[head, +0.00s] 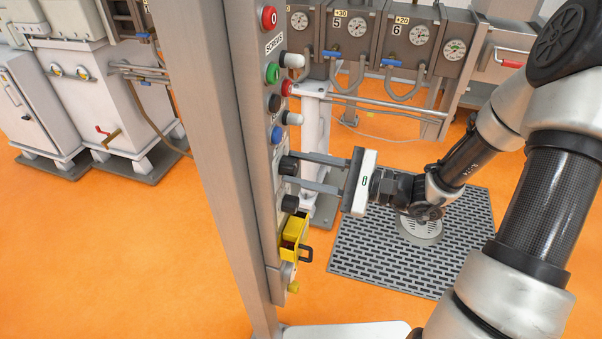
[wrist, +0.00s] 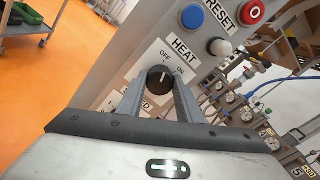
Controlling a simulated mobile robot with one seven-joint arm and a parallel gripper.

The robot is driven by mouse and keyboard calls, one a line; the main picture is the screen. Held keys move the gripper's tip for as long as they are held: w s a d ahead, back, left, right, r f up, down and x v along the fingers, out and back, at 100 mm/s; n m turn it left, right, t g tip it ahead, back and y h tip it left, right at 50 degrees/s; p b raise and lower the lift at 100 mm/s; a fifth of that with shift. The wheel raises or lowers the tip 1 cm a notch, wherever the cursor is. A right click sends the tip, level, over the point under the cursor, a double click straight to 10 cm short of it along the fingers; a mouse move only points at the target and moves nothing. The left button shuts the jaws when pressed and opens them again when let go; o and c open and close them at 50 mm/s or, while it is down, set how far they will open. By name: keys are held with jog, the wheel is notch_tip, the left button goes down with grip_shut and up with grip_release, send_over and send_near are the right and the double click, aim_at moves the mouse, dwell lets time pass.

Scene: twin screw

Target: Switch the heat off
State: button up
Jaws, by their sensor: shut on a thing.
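The black heat knob (wrist: 157,78) sits under the HEAT label on the grey control panel, with OFF and ON printed beside it. A small white mark shows on its face; it is too small to tell exactly which word it points to. The heat knob (head: 288,165) also shows in the head view, below the blue button. My gripper (wrist: 158,100) is shut on the knob, with one finger on each side. In the head view my gripper (head: 301,172) reaches the panel from the right.
Machinery with gauges (head: 356,25) stands behind.

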jog(key=shift+n+b, duration=0.3)
jog(key=shift+n, duration=0.3)
jog(key=o, duration=1)
jog(key=shift+o, duration=0.2)
jog(key=shift+d, duration=0.1)
jog(key=v, duration=1.7)
jog(key=shift+p, duration=0.3)
jog(key=shift+s+r, duration=0.1)
